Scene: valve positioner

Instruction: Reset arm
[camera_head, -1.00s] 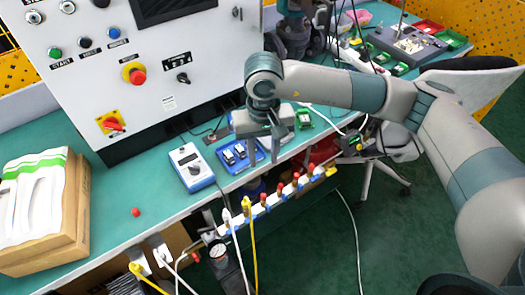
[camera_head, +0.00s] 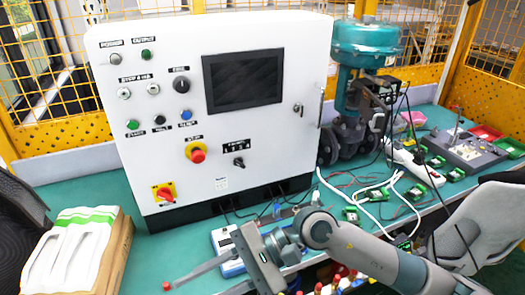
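My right arm (camera_head: 375,255) comes in from the lower right, over the front of the green bench. My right gripper (camera_head: 203,285) is at the bottom centre, pointing left, with its two fingers apart and nothing seen between them. The lower finger is partly cut off by the bottom edge. The gripper is in front of a blue-and-white handheld device (camera_head: 224,240) and partly hides it. My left gripper is not in view.
A white control cabinet (camera_head: 220,110) with buttons and a dark screen stands behind. A teal valve actuator (camera_head: 366,40) is to its right. A cardboard box (camera_head: 115,262) is at left, a red cap (camera_head: 166,286) near the fingers. A grey chair (camera_head: 480,220) is at right.

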